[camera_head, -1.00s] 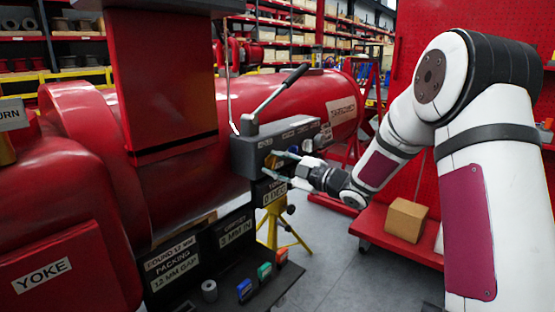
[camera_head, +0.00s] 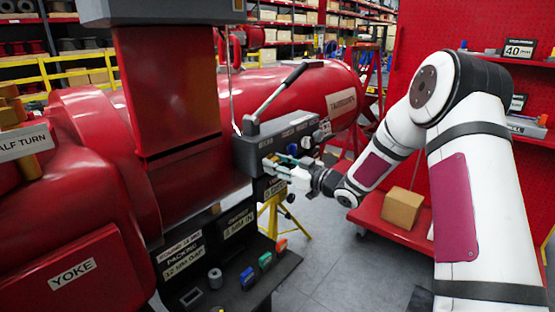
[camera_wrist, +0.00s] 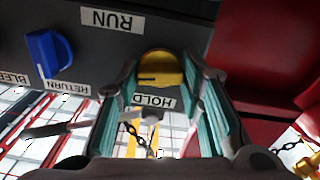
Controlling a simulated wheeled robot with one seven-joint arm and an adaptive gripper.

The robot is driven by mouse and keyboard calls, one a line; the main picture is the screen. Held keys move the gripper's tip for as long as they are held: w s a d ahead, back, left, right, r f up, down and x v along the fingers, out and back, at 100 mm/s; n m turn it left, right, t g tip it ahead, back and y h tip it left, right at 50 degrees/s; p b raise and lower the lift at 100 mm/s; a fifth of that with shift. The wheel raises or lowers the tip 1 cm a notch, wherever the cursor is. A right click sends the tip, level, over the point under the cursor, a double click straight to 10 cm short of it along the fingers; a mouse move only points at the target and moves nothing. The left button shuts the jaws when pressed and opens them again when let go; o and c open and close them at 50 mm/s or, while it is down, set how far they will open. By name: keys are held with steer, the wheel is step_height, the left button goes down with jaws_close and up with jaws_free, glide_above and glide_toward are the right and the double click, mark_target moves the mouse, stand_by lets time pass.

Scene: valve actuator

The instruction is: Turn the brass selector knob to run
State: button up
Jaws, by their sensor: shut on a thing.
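The brass selector knob (camera_wrist: 161,66) is on the grey control box (camera_head: 247,155), between a RUN label (camera_wrist: 112,20) and a HOLD label (camera_wrist: 154,101), both upside down in the wrist view. A dark line on the knob's face points towards the picture's left, at neither label. My gripper (camera_wrist: 160,72) is shut on the knob, with a teal-padded finger on each side. In the head view my gripper (camera_head: 282,168) is at the box's front face, and its fingers hide the knob there.
A blue knob (camera_wrist: 47,54) is beside the brass one, near the RETURN and BLEED labels. A long lever (camera_head: 280,88) rises from the box top. A red pipe body (camera_head: 290,90) is behind. A shelf (camera_head: 250,285) with small coloured blocks is below.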

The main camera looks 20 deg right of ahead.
steer(key=shift+f+m+p, duration=0.1)
steer(key=shift+m+p, duration=0.2)
steer(key=shift+m, duration=0.3)
steer(key=o, duration=1.2)
steer(key=shift+c, duration=0.2)
steer(key=v, duration=1.2)
